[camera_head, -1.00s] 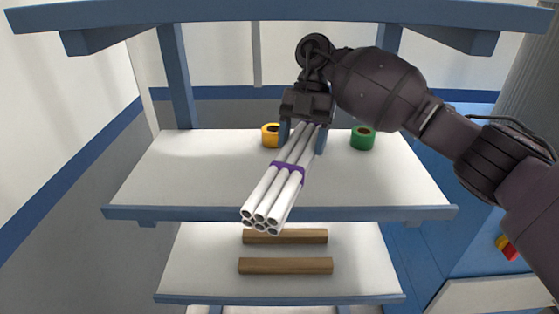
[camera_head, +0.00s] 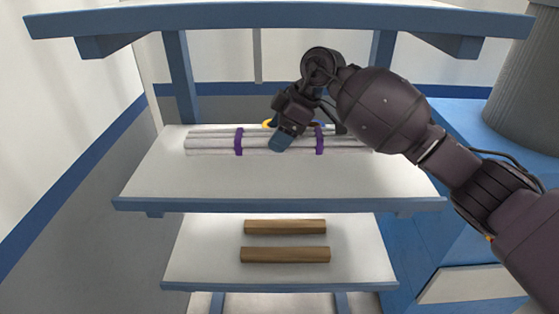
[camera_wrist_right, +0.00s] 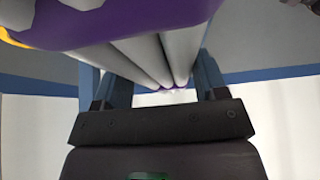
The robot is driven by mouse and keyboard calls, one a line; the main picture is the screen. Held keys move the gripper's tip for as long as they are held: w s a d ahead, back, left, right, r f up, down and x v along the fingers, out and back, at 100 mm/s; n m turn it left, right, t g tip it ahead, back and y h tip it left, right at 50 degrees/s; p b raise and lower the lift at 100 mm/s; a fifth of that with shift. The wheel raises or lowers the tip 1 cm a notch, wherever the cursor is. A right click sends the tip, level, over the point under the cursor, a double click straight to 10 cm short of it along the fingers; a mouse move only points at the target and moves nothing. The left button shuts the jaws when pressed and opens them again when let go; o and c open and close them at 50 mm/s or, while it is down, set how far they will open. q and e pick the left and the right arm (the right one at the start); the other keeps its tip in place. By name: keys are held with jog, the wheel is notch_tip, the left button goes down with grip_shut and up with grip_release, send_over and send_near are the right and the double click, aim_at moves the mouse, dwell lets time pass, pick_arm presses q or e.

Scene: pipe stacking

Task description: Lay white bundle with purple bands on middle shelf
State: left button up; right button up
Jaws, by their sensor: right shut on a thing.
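The white bundle with purple bands (camera_head: 212,144) lies lengthwise across the view over the rear part of the middle shelf (camera_head: 270,181). My right gripper (camera_head: 284,135) is shut on the bundle between its two purple bands. In the right wrist view the pipes (camera_wrist_right: 150,58) run between the fingers of my right gripper (camera_wrist_right: 153,85), with a purple band close to the camera. I cannot tell whether the bundle touches the shelf or hangs just above it. My left gripper is not in view.
A yellow ring (camera_head: 268,124) is mostly hidden behind the bundle and gripper. Two wooden bars (camera_head: 285,254) lie on the lower shelf (camera_head: 210,270). The upper shelf (camera_head: 280,22) spans above. The front of the middle shelf is clear.

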notch_tip(320, 180, down, 4)
jog(key=shift+w+f+b, duration=0.1)
jog(key=shift+f+b, duration=0.05)
jog(key=shift+b, duration=0.3)
jog(key=shift+f, duration=0.45)
notch_tip(320, 180, down, 4)
jog(key=shift+f+b, duration=0.1)
jog(key=shift+b, duration=0.6)
jog(key=o, duration=1.1)
jog(key=shift+o, duration=0.2)
jog(key=shift+r, duration=0.2)
